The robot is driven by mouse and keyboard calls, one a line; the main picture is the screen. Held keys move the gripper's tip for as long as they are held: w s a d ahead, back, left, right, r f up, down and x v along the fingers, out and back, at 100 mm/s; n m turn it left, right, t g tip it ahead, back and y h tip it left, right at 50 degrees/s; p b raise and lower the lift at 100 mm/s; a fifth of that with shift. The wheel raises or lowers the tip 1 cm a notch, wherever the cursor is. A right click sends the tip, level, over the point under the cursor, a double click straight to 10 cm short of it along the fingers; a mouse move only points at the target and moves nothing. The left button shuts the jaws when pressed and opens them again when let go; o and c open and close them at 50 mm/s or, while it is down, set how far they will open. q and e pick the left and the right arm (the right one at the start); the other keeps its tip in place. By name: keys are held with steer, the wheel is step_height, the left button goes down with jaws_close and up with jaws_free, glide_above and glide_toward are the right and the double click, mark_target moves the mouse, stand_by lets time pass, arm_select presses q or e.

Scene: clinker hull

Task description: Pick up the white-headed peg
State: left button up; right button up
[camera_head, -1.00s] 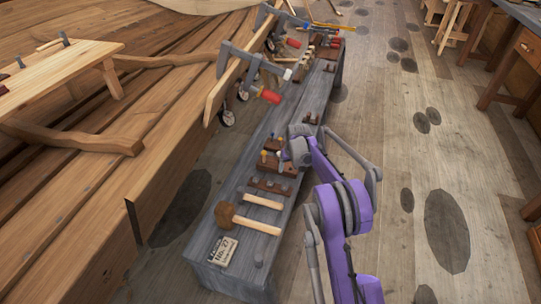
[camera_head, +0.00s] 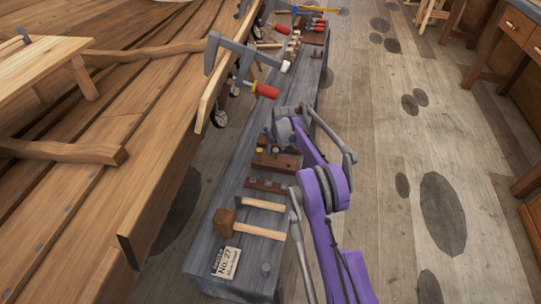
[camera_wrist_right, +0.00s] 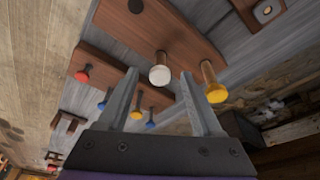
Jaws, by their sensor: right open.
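The white-headed peg (camera_wrist_right: 160,74) stands in a brown wooden block (camera_wrist_right: 170,35) in the right wrist view. Its pale round head shows between the two fingertips of my right gripper (camera_wrist_right: 158,80), which is open with a gap on each side of the head. I cannot tell how far the head is from the fingers in depth. A yellow-headed peg (camera_wrist_right: 215,92) stands in the same block, just right of the right finger. In the head view my right gripper (camera_head: 281,145) is over the bench by the block (camera_head: 275,163), and the white head cannot be made out. My left gripper is out of view.
On the grey bench (camera_head: 228,190) lie a mallet (camera_head: 224,221), a chisel-like handle and a No. 27 card (camera_head: 226,262).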

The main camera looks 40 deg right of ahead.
steer(key=shift+f, duration=0.7)
steer(key=shift+w, duration=0.1)
jaws_close()
steer(key=shift+r, duration=0.15)
